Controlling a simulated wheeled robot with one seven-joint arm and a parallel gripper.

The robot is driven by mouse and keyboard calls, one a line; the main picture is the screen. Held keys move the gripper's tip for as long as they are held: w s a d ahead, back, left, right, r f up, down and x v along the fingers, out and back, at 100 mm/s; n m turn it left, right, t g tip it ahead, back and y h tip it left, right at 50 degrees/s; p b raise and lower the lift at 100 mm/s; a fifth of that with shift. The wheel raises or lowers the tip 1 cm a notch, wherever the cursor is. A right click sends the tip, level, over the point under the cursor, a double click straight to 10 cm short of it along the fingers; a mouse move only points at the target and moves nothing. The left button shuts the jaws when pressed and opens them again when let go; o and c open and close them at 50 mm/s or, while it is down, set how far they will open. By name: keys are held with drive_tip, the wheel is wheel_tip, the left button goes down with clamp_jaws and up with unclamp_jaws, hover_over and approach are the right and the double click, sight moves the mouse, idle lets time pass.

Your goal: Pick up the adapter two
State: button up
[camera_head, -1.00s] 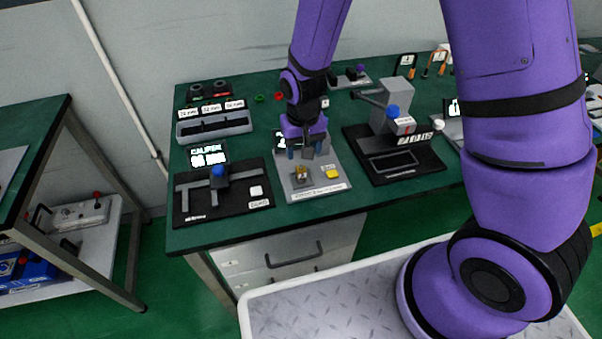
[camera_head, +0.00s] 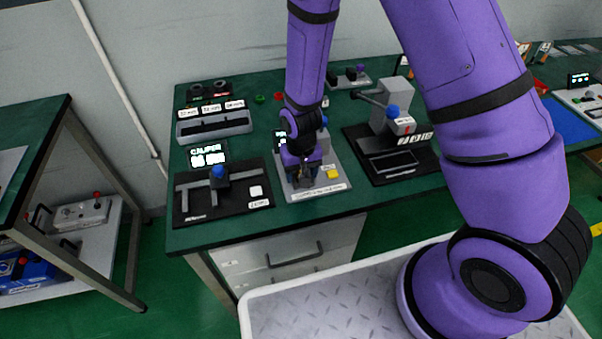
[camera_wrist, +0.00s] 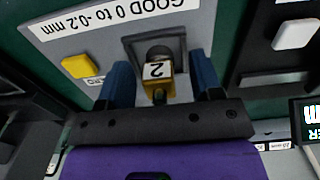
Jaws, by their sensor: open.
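Adapter two is the brass-coloured piece (camera_wrist: 158,88) with a white tag reading 2 in the wrist view. It sits at a dark square holder (camera_wrist: 191,35) on the grey station plate (camera_wrist: 100,44). My gripper (camera_wrist: 161,72) is open, its blue fingers on either side of the adapter, with gaps visible between them and it. In the head view my gripper (camera_head: 303,181) is low over the front left of the same plate (camera_head: 333,157) and largely hides the adapter.
A yellow button (camera_head: 333,174) is to the right of my gripper on the plate. The black caliper station (camera_head: 240,195) stands to the left. A black station with a blue-knobbed grey post (camera_head: 397,92) stands to the right. A slotted grey tray (camera_head: 214,126) is behind left.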

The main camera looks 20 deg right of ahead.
drive_tip(key=c, duration=1.1)
clamp_jaws()
drive_tip(key=shift+r, duration=0.15)
